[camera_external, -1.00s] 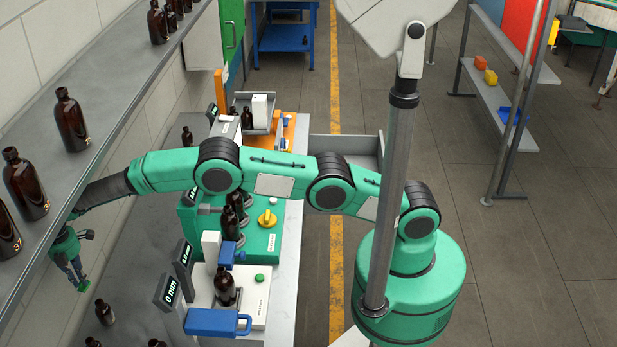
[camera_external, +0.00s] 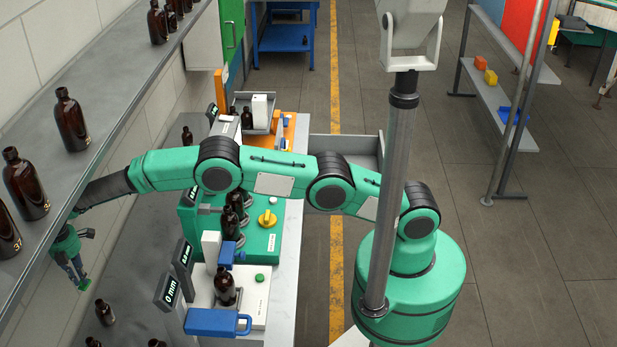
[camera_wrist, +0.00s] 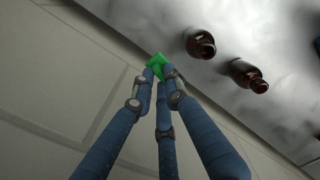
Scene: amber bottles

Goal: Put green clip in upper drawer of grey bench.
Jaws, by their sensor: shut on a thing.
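My gripper (camera_wrist: 158,72) has blue jointed fingers shut on the small green clip (camera_wrist: 157,61), held at the fingertips. In the external view my gripper (camera_external: 77,275) hangs at the far left, below the shelf edge, with the clip (camera_external: 84,285) at its lower end. The grey bench (camera_external: 285,262) runs down the middle left with machines on it. A grey drawer (camera_external: 372,146) stands pulled out from the bench's right side, behind my arm. My arm hides part of it, and I cannot tell whether it is the upper one.
A grey shelf (camera_external: 100,100) with amber bottles (camera_external: 71,119) runs above my gripper at the left. More bottles (camera_external: 105,312) stand below. The wrist view shows two bottles (camera_wrist: 200,43) near the clip. A green machine (camera_external: 265,240) lies between my gripper and base.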

